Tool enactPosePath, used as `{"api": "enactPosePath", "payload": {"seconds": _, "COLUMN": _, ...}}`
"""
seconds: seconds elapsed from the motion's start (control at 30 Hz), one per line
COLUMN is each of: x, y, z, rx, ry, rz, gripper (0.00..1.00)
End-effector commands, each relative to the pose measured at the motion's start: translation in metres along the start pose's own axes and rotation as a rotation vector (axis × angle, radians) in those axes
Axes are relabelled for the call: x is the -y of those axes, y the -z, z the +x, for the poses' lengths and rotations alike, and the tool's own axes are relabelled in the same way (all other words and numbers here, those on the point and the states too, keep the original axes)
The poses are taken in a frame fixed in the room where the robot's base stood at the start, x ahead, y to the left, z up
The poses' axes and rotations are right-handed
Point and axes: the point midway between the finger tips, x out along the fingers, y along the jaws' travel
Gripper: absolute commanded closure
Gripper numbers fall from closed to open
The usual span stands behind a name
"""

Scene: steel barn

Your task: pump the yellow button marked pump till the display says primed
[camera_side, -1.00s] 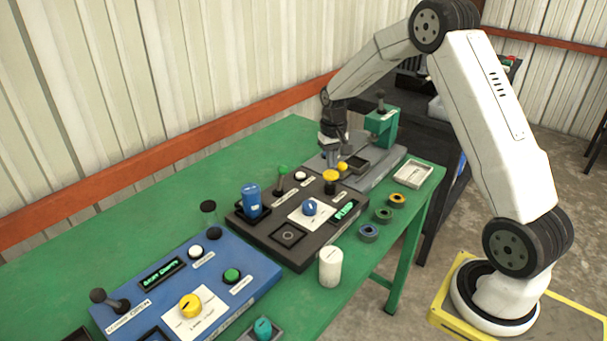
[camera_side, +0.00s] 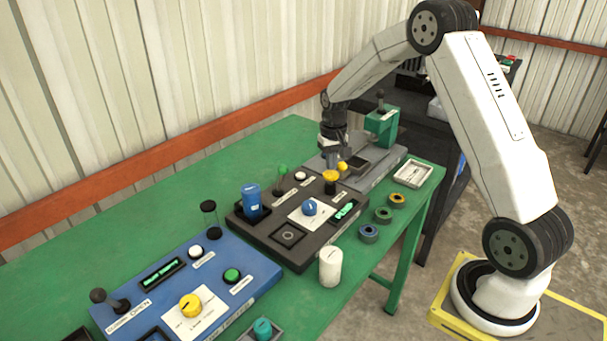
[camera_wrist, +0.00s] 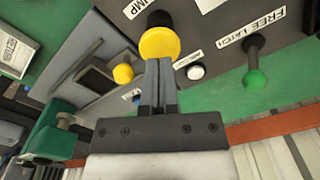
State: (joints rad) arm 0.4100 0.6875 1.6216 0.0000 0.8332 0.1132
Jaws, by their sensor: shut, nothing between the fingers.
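The yellow button (camera_side: 330,176) stands on a short dark stem at the far end of the black panel (camera_side: 270,232). It also shows in the wrist view (camera_wrist: 160,43) as a round yellow cap. My gripper (camera_side: 335,168) is shut and empty, pointing down at the button. In the wrist view its fingertips (camera_wrist: 158,62) overlap the cap's near edge; I cannot tell whether they touch it. The panel's display (camera_side: 345,211) shows short green text, too small to read surely.
A green-knobbed lever (camera_side: 281,170), a white button (camera_side: 300,176) and a blue knob (camera_side: 309,208) share the panel. A small yellow ball (camera_side: 342,166) is close behind the yellow button. A grey fixture with a green block (camera_side: 382,125) stands beyond. Blue panel (camera_side: 255,275) is nearer.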

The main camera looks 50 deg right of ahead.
Motion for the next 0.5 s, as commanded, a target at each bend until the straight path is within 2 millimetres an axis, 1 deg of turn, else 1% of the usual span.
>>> {"api": "enactPosePath", "payload": {"seconds": 0.5, "x": 0.0000, "y": 0.0001, "z": 0.0074, "rx": -0.001, "ry": 0.000, "rz": 0.000, "gripper": 1.00}}
